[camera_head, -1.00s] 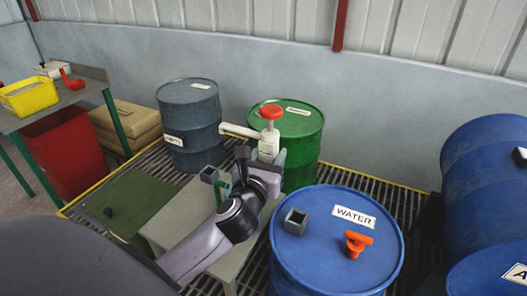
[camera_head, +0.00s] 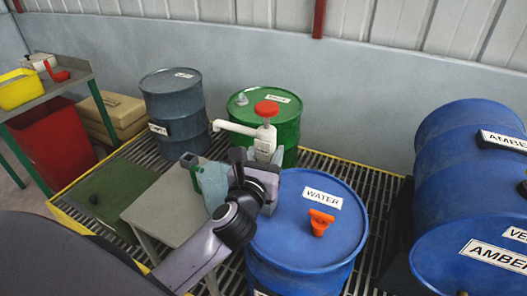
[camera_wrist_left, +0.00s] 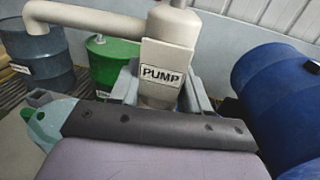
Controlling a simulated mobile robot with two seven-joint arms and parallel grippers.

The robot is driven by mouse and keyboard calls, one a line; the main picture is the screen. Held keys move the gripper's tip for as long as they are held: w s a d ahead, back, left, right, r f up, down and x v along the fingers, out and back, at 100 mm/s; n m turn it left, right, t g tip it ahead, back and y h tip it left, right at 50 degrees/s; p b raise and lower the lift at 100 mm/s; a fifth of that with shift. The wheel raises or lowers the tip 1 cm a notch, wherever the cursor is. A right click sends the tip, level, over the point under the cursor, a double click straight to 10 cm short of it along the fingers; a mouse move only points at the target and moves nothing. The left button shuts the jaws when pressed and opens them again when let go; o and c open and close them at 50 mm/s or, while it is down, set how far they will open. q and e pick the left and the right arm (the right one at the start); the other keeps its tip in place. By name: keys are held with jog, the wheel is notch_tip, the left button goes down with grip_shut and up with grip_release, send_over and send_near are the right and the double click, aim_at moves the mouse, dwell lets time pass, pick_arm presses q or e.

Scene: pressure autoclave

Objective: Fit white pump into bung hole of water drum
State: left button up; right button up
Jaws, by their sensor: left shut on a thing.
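My left gripper (camera_head: 262,163) is shut on the white pump (camera_head: 262,146). The pump is upright, with a red knob (camera_head: 267,109) on top and a spout (camera_head: 235,128) pointing left. The wrist view shows its PUMP label (camera_wrist_left: 164,76). The blue water drum (camera_head: 290,205) stands at front centre. In the head view the gripper overlaps the drum's back left rim. The pump's lower end is hidden, so its height over the drum top cannot be told. No bung hole is visible; the arm covers the drum top's left part. My right gripper is not in view.
An orange fitting (camera_head: 319,221) sits on the water drum's top. The green drum (camera_head: 284,128) and grey drum (camera_head: 175,108) stand behind. Blue drums (camera_head: 455,145) lie at right.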

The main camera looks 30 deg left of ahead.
pick_arm(q)
jog(key=shift+r, duration=0.1)
dwell(0.3)
jog(key=shift+p, duration=0.35)
notch_tip(320, 180, down, 6)
jog(key=b, duration=0.4)
jog(key=shift+b, duration=0.4)
jog(key=shift+r+p, duration=0.1)
jog(key=shift+p, duration=0.55)
dwell(1.1)
jog(key=shift+f+b, duration=2.1)
jog(key=shift+f, duration=0.55)
jog(key=o, duration=1.4)
jog(key=shift+r, duration=0.1)
